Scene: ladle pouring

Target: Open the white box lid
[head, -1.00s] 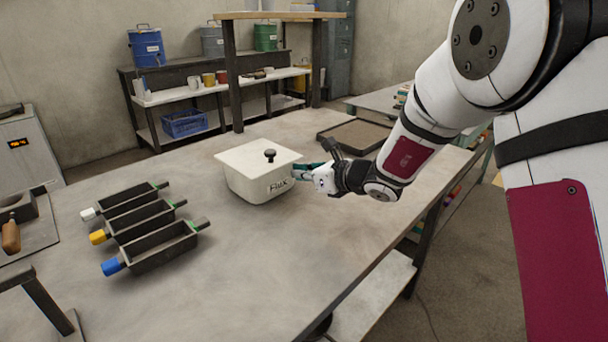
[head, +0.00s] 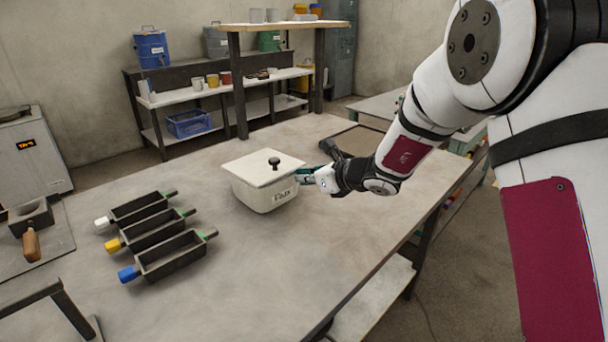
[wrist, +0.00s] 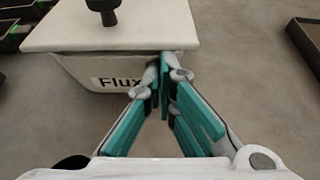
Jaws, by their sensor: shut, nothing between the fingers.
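The white box (head: 262,194), labelled Flux, stands on the table. Its flat white lid (head: 250,170), with a black knob (head: 274,162), lies across the top. My gripper (head: 301,177) is at the box's right side, just below the lid's overhanging edge. In the wrist view, the teal fingers of my gripper (wrist: 165,68) are shut and empty, with their tips close to the lid's near right edge, right of the label on the box (wrist: 112,77). I cannot tell whether the tips touch the lid or the box.
Three dark molds with white, yellow and blue handles (head: 155,234) sit left of the box. A shallow dark-rimmed tray (head: 358,139) lies behind my gripper. The table (head: 250,270) in front of the box is clear.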

